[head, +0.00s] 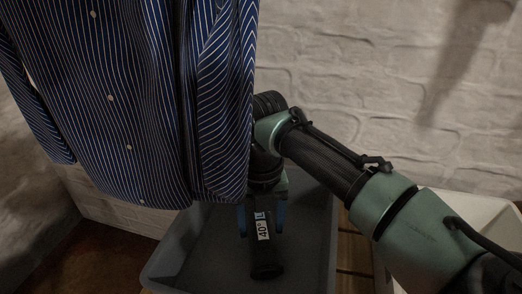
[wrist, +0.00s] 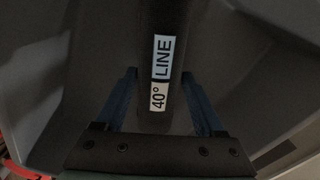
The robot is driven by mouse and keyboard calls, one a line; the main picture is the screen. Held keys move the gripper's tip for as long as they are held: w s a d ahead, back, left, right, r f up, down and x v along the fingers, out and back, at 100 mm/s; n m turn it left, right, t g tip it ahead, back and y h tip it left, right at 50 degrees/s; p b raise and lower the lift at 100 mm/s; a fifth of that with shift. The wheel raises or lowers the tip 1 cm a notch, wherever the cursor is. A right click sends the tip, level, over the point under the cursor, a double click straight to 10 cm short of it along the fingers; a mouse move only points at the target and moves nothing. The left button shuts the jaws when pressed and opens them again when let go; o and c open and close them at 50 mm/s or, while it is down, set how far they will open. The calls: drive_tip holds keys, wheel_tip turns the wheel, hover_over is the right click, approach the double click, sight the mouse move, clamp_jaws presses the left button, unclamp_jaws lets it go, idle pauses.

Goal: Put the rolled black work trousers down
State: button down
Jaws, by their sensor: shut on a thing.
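The rolled black work trousers (head: 266,264) are a dark roll with a white and light blue label. In the head view they hang down from my gripper (head: 262,230), over or inside a grey bin (head: 318,225). I cannot tell whether the roll's lower end touches the bin floor.
A blue striped shirt (head: 110,100) hangs at the left, close beside my arm and above the bin. A white container (head: 480,208) stands at the right, with wooden slats (head: 353,250) between it and the bin. A white brick wall (head: 370,60) is behind.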

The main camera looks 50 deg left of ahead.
sight(261, 221)
unclamp_jaws()
drive_tip(key=shift+f, duration=0.1)
wheel_tip(261, 221, up, 12)
drive_tip(key=p, duration=0.8)
drive_tip(key=shift+r, duration=0.2)
